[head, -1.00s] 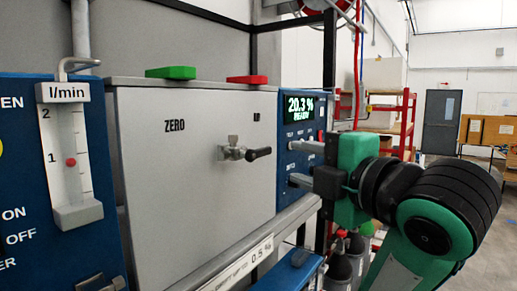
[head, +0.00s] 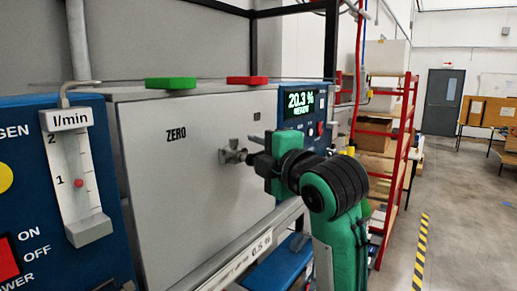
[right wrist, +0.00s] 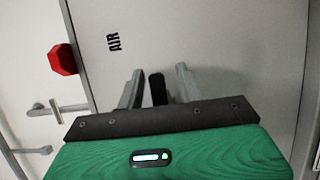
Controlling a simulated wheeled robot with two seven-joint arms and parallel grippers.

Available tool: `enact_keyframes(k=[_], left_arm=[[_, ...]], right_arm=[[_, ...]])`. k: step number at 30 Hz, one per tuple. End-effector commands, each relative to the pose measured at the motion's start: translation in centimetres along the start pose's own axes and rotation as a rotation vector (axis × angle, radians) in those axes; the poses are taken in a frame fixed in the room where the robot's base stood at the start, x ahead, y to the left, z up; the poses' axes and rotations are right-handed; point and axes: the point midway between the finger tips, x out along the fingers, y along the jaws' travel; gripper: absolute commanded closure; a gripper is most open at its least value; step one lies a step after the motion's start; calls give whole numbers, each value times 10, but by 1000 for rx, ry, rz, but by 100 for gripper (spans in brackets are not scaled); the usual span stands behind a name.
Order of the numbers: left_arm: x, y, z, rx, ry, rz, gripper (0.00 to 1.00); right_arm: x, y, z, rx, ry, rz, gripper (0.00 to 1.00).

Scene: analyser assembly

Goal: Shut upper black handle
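The upper black handle sits on a metal valve (head: 234,154) on the front of the grey panel (head: 190,185). In the head view its black grip is mostly hidden by my right gripper (head: 252,152). In the right wrist view the black handle (right wrist: 157,88) shows end-on between the two grey fingers of my right gripper (right wrist: 158,84), with a gap on each side. The gripper is open around it. The label "AIR" shows on the panel beside it. My left gripper is in neither view.
A green block (head: 171,83) and a red block (head: 247,80) lie on top of the panel box. A blue display unit (head: 300,104) stands right behind my gripper. A flow meter (head: 76,180) is at left. A red shelf rack (head: 400,150) stands at the right; floor beyond is clear.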

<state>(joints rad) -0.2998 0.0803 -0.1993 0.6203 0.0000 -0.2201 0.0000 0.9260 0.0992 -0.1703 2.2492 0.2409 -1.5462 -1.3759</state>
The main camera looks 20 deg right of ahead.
Motion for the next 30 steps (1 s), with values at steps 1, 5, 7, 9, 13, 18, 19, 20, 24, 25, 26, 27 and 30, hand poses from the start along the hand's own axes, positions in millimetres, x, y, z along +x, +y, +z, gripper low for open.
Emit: enact_keyframes(k=[1, 5, 7, 9, 13, 18, 19, 20, 24, 25, 26, 27, 30], left_arm=[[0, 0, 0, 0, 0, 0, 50], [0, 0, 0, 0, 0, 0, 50], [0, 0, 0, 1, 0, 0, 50], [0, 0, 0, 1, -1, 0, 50], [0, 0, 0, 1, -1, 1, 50], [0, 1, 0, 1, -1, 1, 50], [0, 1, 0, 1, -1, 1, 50], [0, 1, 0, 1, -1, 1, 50], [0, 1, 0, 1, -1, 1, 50], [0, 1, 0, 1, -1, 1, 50], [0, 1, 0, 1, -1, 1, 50], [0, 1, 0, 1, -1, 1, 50], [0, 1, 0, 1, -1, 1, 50]], right_arm=[[0, 0, 0, 0, 0, 0, 64], [0, 0, 0, 0, 0, 0, 72], [0, 0, 0, 0, 0, 0, 85], [0, 0, 0, 0, 0, 0, 99], [0, 0, 0, 0, 0, 0, 100], [0, -1, 0, 14, 0, -7, 100], [0, -1, 0, 21, 0, -9, 100], [0, -2, 0, 29, 0, -12, 100], [0, -5, 0, 86, -1, -38, 100], [0, -6, 0, 102, 0, -44, 100], [0, -6, 0, 120, 0, -52, 100], [-1, -8, 0, 146, -1, -63, 100], [-1, -11, -1, 224, -1, -94, 100]])
